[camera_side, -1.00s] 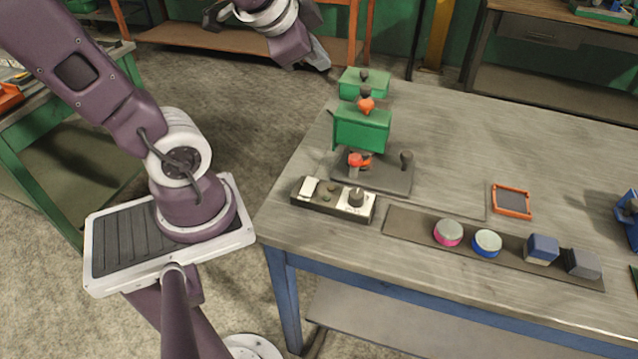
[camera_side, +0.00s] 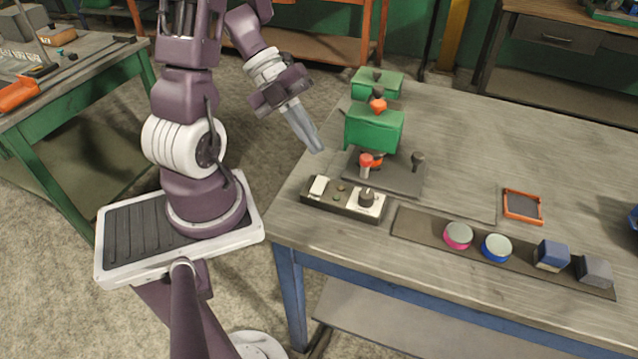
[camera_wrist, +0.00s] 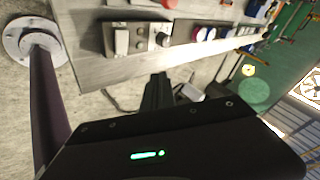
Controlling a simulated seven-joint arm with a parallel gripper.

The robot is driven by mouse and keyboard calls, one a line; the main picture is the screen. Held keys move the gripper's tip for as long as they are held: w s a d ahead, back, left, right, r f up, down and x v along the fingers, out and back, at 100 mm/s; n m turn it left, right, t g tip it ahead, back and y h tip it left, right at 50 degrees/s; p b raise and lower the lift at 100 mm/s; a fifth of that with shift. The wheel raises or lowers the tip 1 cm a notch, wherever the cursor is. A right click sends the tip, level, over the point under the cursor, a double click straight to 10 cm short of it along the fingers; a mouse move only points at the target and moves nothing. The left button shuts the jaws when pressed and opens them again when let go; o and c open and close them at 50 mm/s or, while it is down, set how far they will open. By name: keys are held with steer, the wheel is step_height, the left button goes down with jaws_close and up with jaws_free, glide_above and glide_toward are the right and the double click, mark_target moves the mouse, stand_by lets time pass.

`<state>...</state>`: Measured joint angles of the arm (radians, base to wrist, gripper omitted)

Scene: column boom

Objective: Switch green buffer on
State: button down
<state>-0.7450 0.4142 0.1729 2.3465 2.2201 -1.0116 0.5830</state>
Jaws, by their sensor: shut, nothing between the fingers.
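The green buffer (camera_side: 374,130) stands on a dark base plate at the table's left end, with a red-orange part on top and a red-topped lever (camera_side: 365,165) in front. A switch box (camera_side: 343,203) lies in front of it, with a white rocker (camera_side: 319,186), small round buttons and a dark knob (camera_side: 367,197) on a white plate. The box also shows in the wrist view (camera_wrist: 140,43). I cannot tell the rocker's position. My gripper (camera_side: 318,148) is shut and empty, in the air left of the buffer and above the box, apart from both.
A dark strip (camera_side: 420,228) along the front edge carries a pink-banded disc (camera_side: 458,235), a blue-banded disc (camera_side: 496,247) and two blocks. An orange-framed tray (camera_side: 522,206) lies behind it. A black knobbed lever (camera_side: 417,160) stands right of the buffer. The table's middle is clear.

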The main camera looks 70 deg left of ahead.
mark_target(315, 182)
steer(key=shift+w+a+f, duration=0.15)
steer(key=shift+f, duration=1.3)
steer(key=shift+w+a+f, duration=0.15)
steer(key=shift+w+f, duration=0.05)
steer(key=shift+f, duration=1.25)
steer(key=shift+w+a+f, duration=0.15)
steer(key=shift+f, duration=1.3)
steer(key=shift+f, duration=0.1)
steer(key=shift+f, duration=0.3)
